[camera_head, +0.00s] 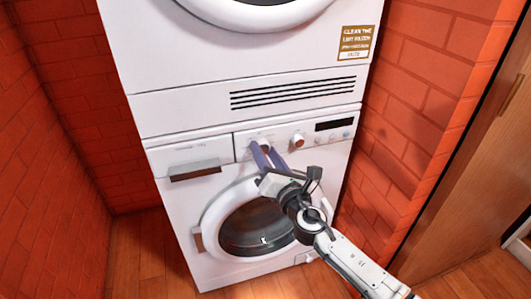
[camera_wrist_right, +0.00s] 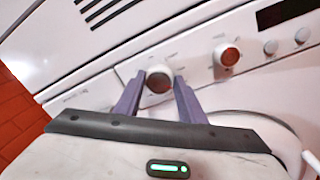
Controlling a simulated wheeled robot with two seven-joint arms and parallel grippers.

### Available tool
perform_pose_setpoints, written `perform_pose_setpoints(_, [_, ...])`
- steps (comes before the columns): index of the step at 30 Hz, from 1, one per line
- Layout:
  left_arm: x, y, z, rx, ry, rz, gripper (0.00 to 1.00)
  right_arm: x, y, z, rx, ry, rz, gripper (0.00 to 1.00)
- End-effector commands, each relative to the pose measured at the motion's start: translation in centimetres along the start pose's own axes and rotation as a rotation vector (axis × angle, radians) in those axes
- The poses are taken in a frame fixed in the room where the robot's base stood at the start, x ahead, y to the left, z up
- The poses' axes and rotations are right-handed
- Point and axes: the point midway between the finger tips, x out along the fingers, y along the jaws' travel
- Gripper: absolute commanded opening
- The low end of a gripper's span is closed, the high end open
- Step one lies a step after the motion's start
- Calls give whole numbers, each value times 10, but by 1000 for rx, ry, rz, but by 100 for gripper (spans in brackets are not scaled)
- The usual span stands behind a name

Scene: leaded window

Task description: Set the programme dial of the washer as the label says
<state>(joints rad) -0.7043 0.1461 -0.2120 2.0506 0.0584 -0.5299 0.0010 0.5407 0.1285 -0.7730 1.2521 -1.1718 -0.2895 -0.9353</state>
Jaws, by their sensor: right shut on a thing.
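The white washer (camera_head: 180,225) is the lower machine of a stack, with a round door below its control panel. My right gripper (camera_head: 263,150) reaches the panel from the lower right, its two purple fingers on either side of the left dial (camera_wrist_right: 159,72). In the right wrist view the gripper (camera_wrist_right: 159,82) is shut on this round, pale dial with a dark face. A second dial (camera_head: 298,140), with an orange-brown face (camera_wrist_right: 229,57), stands to its right and is untouched. The markings around the dials are too small to read. My left gripper is not in view.
A brown and white label (camera_head: 356,42) on the upper machine seems to mention a lint filter; its small print is unclear. A dark display (camera_head: 334,124) and small buttons sit right of the dials. A drawer handle (camera_head: 195,171) juts out at left. Brick walls flank both sides closely.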

Motion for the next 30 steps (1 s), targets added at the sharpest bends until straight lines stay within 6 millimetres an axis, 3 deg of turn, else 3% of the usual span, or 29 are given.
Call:
perform_pose_setpoints(1, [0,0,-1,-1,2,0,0,1,0,3,0,-5,0,14])
perform_pose_setpoints(2, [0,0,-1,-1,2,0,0,1,0,3,0,-5,0,40])
perform_pose_setpoints(5, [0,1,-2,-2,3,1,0,1,0,3,0,-4,0,55])
perform_pose_setpoints(17, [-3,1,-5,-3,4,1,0,-8,0,1,2,0,0,55])
perform_pose_setpoints(30, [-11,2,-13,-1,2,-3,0,-87,0,1,0,-1,-1,55])
